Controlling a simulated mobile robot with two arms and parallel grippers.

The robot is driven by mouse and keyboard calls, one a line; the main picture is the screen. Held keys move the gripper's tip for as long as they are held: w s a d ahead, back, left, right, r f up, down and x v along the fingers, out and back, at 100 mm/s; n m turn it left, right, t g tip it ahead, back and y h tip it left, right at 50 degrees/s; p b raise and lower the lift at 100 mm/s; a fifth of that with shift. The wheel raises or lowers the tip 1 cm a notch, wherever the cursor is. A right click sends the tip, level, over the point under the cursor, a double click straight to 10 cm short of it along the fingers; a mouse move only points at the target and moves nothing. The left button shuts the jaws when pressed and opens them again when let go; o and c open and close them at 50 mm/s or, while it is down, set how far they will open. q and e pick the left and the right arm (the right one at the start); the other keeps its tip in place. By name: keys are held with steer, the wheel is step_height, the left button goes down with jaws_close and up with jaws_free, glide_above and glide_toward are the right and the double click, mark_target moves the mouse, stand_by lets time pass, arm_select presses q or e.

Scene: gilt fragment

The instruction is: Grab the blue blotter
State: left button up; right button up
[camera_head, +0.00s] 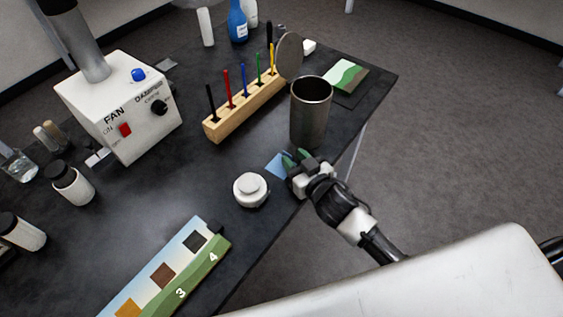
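The blue blotter (275,166) is a small, flat, light blue sheet on the black table, near its right edge. It lies between the white round-lidded jar and the metal cup. My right gripper (294,160) comes in from the lower right, with its green fingertips right at the blotter's right side. The fingers hide part of the blotter. I cannot tell whether they touch it or how far apart they are. My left gripper is not in view.
A tall metal cup (311,112) stands just behind my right gripper. A white jar (251,189) stands to the left of the blotter. A wooden rack (222,128) with coloured sticks and a white fan box (138,128) stand farther back. A numbered colour card (205,258) lies in front.

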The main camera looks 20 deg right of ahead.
steer(key=shift+w, duration=0.1)
jaws_close()
stand_by(0.4)
